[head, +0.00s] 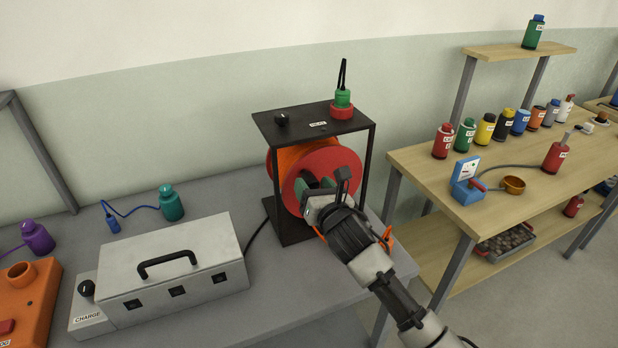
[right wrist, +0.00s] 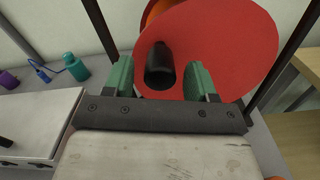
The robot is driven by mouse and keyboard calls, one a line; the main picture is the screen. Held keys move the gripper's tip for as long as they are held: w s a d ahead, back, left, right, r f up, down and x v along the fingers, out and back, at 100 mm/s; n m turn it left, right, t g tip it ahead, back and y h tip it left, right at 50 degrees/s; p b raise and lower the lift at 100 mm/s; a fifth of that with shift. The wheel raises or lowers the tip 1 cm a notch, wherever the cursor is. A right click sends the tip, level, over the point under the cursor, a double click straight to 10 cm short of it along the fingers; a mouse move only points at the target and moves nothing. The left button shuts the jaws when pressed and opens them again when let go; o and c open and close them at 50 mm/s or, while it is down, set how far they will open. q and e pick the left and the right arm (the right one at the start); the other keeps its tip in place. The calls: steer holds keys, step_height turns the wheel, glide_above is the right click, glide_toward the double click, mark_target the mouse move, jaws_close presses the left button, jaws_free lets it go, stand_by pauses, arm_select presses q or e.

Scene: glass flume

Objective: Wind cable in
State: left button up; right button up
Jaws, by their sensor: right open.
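The cable reel (head: 338,163) has red discs and an orange winding (head: 289,158) between them. It stands in a black frame (head: 268,125) on the grey bench. My right gripper (head: 316,189) is in front of the reel's near red disc. In the right wrist view, its green fingers (right wrist: 161,82) are open, one on each side of a black crank knob (right wrist: 160,62) on the red disc (right wrist: 222,45). Gaps show between the knob and both fingers. In the head view the gripper hides the knob. My left gripper is not in view.
A wooden table (head: 425,165) with several bottles is at right.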

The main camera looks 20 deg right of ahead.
steer(key=shift+w+a, duration=0.2)
steer(key=shift+w, duration=1.2)
steer(key=shift+c, duration=0.2)
jaws_close()
